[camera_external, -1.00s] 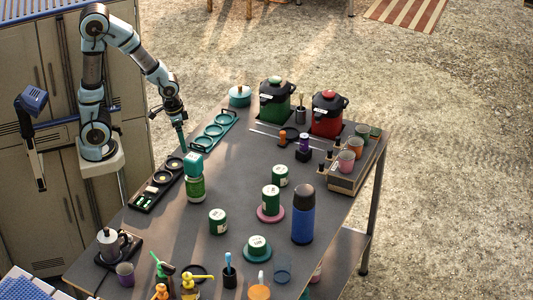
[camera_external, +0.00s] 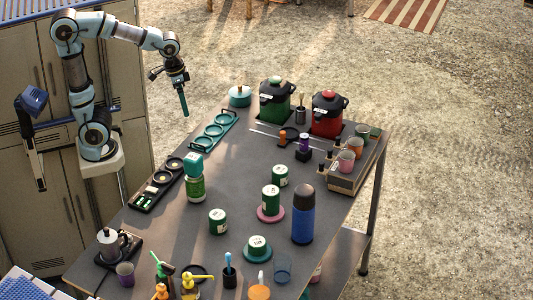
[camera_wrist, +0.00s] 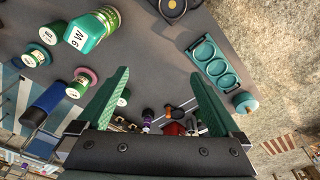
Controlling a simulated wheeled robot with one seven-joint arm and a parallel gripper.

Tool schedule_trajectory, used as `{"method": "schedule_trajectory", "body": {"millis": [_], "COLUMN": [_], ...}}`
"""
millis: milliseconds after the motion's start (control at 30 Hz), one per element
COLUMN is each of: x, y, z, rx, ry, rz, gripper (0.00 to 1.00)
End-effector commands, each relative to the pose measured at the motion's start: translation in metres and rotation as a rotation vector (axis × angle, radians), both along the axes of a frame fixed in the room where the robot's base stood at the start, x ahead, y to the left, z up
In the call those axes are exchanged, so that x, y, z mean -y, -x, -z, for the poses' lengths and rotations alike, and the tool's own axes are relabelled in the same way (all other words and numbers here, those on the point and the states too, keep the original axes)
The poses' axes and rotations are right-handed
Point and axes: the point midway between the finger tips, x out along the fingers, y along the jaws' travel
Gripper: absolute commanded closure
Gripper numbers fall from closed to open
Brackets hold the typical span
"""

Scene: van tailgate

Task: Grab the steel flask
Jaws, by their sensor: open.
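No bare-metal flask stands out. A tall blue flask (camera_external: 303,220) with a dark cap stands upright on the right front part of the table; it also shows at the left of the wrist view (camera_wrist: 38,110). My gripper (camera_external: 184,106) hangs in the air beyond the table's left edge, above and apart from both. In the wrist view its green fingers (camera_wrist: 158,74) are apart with nothing between them.
Green cans (camera_external: 217,222) stand around the table's middle, one on a pink disc. A teal three-ring holder (camera_external: 213,131) lies at the left edge. Green (camera_external: 275,104) and red (camera_external: 327,116) cookers stand at the back. A moka pot (camera_external: 110,244) stands front left; bottles and cups crowd the front.

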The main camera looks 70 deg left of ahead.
Motion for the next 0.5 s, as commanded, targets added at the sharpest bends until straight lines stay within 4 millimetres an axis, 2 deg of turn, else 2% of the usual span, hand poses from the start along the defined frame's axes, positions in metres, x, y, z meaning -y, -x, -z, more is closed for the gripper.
{"method": "schedule_trajectory", "body": {"millis": [367,500], "x": [0.049,0.078], "y": [-0.054,-0.084], "z": [0.040,0.067], "rx": [0.030,0.060], "ry": [0.092,0.114], "rz": [-0.035,-0.065], "gripper": [0.00,0.00]}}
